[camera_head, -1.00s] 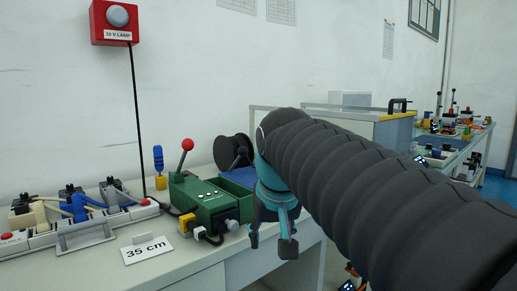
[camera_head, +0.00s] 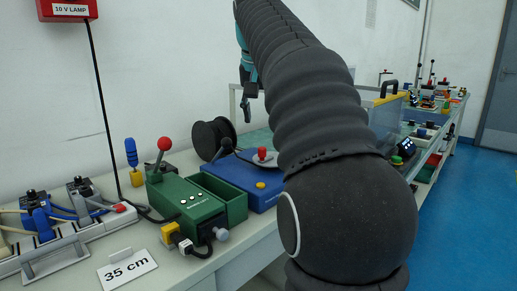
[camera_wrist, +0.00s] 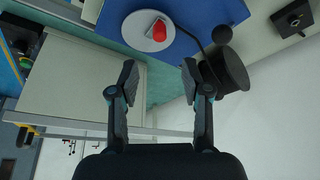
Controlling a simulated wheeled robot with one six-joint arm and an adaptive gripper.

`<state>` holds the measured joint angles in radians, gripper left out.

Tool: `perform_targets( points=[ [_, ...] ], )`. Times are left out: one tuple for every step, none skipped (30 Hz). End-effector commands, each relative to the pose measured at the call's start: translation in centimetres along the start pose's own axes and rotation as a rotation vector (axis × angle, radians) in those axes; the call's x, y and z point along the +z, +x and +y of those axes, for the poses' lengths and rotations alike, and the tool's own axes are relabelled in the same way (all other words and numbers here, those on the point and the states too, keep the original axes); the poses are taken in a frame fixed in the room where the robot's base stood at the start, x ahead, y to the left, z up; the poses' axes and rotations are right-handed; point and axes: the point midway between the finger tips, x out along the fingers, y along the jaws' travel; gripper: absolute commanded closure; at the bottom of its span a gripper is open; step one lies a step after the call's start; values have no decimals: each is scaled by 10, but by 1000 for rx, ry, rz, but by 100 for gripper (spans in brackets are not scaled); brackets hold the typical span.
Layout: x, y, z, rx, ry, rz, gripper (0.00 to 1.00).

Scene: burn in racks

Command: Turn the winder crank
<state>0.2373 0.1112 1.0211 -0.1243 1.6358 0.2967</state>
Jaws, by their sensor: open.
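The winder is a blue box (camera_head: 262,190) on the bench, with a black spool (camera_head: 208,138) at its back left. A thin dark arm with a black ball knob (camera_head: 226,144) stands beside the spool and looks like the crank. In the wrist view the ball knob (camera_wrist: 222,34) shows just above the spool (camera_wrist: 232,68), right of the fingers. A red knob on a pale disc (camera_wrist: 158,32) sits on the blue box. My gripper (camera_wrist: 160,80) is open and empty, apart from the knobs. In the head view my arm hides part of it.
A green box (camera_head: 190,205) with a red-ball lever (camera_head: 164,144) stands left of the winder. A "35 cm" card (camera_head: 127,269) lies on the bench front. The blue floor (camera_head: 460,220) is clear.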

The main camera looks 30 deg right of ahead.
Motion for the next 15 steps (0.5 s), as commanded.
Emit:
perform_targets(
  points=[
    [1, 8, 1, 1, 1, -3, 52],
    [1, 14, 1, 1, 0, -4, 52],
    [1, 22, 1, 1, 0, -4, 52],
    [1, 28, 1, 1, 0, -4, 52],
    [1, 33, 1, 1, 0, -4, 52],
    [1, 41, 0, 0, 0, -3, 52],
    [1, 47, 0, 1, 0, -4, 52],
    [1, 52, 0, 0, -1, -3, 52],
    [1, 60, 0, 0, -1, -4, 52],
    [1, 65, 0, 0, -1, -3, 52],
    [1, 71, 0, 0, -1, -4, 52],
    [1, 77, -1, -1, -2, -2, 52],
    [1, 82, -1, 0, -2, -3, 52],
    [1, 87, -1, -1, -2, -2, 52],
    [2, 93, -1, -1, -3, -3, 52]
  ],
)
